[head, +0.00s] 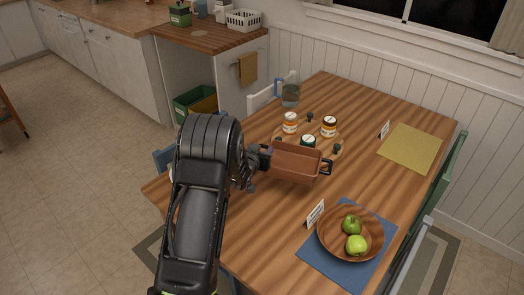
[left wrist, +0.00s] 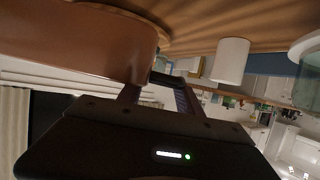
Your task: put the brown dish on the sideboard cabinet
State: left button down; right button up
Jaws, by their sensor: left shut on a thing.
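The brown dish (head: 294,163) is a rectangular baking dish with dark handles, at the middle of the wooden table in the head view. My left gripper (head: 256,166) is at its left end and is shut on it, on the near-side handle as far as I can tell. In the left wrist view the dish (left wrist: 85,42) fills the upper left, and the left gripper (left wrist: 158,88) reaches up to its end. Whether the dish touches the table is unclear. The sideboard cabinet cannot be made out for certain. My right gripper is not in view.
Several jars, such as an orange-labelled one (head: 290,123), stand on a round board behind the dish. A glass jug (head: 289,93) stands farther back. A yellow mat (head: 411,148) lies at the right.

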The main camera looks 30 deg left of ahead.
pick_arm(q)
jog(key=shift+r, duration=0.15)
jog(key=shift+m+h, duration=0.6)
jog(key=shift+h, duration=0.3)
jog(key=d, duration=0.4)
jog(key=s+d+r, duration=0.1)
jog(key=d, duration=0.3)
jog(key=s+d+r, duration=0.1)
jog(key=d, duration=0.4)
jog(key=s+d+r+m+h, duration=0.1)
jog(key=s+d, duration=0.6)
jog(key=d, duration=0.5)
jog(key=shift+r+m+t+h, duration=0.3)
jog(key=shift+r+m, duration=0.1)
